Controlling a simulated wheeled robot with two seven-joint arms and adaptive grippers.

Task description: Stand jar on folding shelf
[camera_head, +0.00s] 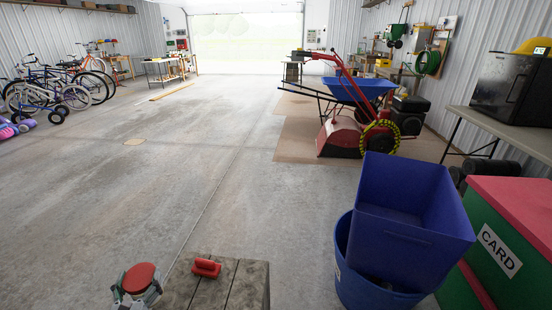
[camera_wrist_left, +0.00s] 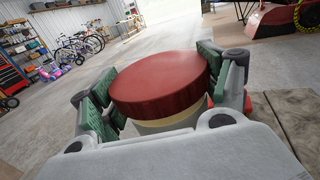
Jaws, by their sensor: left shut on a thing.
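The jar (camera_head: 139,276) has a wide round red lid and is at the bottom left of the head view. My left gripper (camera_head: 137,294) is shut around it. In the left wrist view, the jar's lid (camera_wrist_left: 158,82) sits between the green-padded fingers, with a pale body band below it. The jar looks held beside the left edge of a grey wooden top (camera_head: 228,285); its base is hidden. I cannot identify a folding shelf for certain in either view. My right gripper is not in view.
A red object with a handle (camera_head: 206,267) lies on the wooden top. Blue bins (camera_head: 411,215) and a green box with a red lid (camera_head: 505,240) stand at the right. A red machine (camera_head: 340,137) is farther back. The concrete floor ahead is clear.

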